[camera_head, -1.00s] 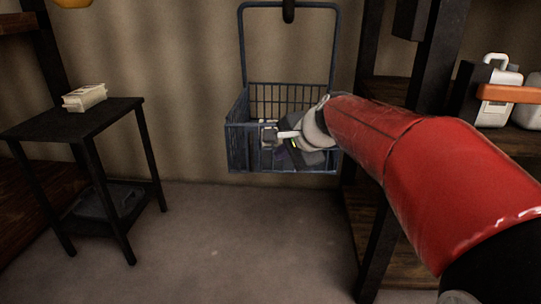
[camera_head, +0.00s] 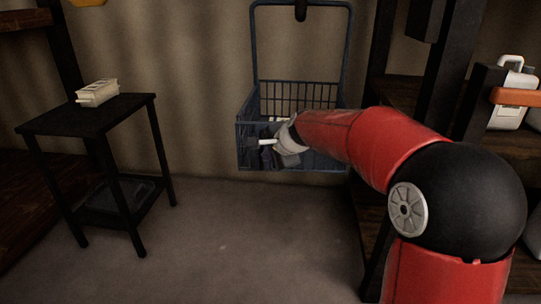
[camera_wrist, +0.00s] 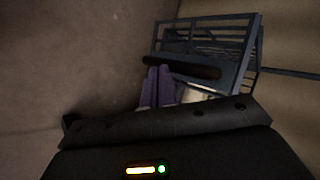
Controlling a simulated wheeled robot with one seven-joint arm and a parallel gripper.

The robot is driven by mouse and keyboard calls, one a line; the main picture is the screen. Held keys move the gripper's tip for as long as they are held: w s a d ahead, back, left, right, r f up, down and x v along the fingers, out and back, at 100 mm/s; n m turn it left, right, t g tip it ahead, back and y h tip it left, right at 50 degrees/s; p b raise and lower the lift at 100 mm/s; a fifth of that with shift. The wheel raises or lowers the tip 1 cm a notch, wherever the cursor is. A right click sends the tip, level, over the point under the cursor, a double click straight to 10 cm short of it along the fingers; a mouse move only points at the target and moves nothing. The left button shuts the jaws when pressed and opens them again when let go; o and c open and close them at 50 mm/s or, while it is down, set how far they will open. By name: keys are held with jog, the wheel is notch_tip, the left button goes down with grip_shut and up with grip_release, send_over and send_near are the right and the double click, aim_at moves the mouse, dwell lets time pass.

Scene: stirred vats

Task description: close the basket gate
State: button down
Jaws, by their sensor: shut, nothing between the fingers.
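The basket (camera_head: 312,97) is a blue wire cage on a tall frame, hanging by the back wall in the head view. Its barred blue side also shows at the top of the wrist view (camera_wrist: 215,24). I cannot clearly tell its gate from its other sides, nor how far the gate stands open. My gripper (camera_wrist: 157,72) is shut and empty, its purplish fingertips beside a dark rounded bar (camera_wrist: 185,68) at the basket. I cannot tell whether they touch. In the head view my wrist and arm hide part of the basket's front and right side.
A black side table (camera_head: 90,116) with a pale box (camera_head: 98,92) stands at the left. At the right is a dark shelf (camera_head: 520,146) with white jugs (camera_head: 510,112), close to my arm. The floor (camera_head: 235,235) between them is clear.

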jog(key=w+p, duration=0.2)
jog(key=w, duration=0.1)
jog(key=shift+a+r, duration=0.15)
jog(key=shift+a, duration=0.05)
jog(key=shift+s, duration=0.1)
dwell(0.3)
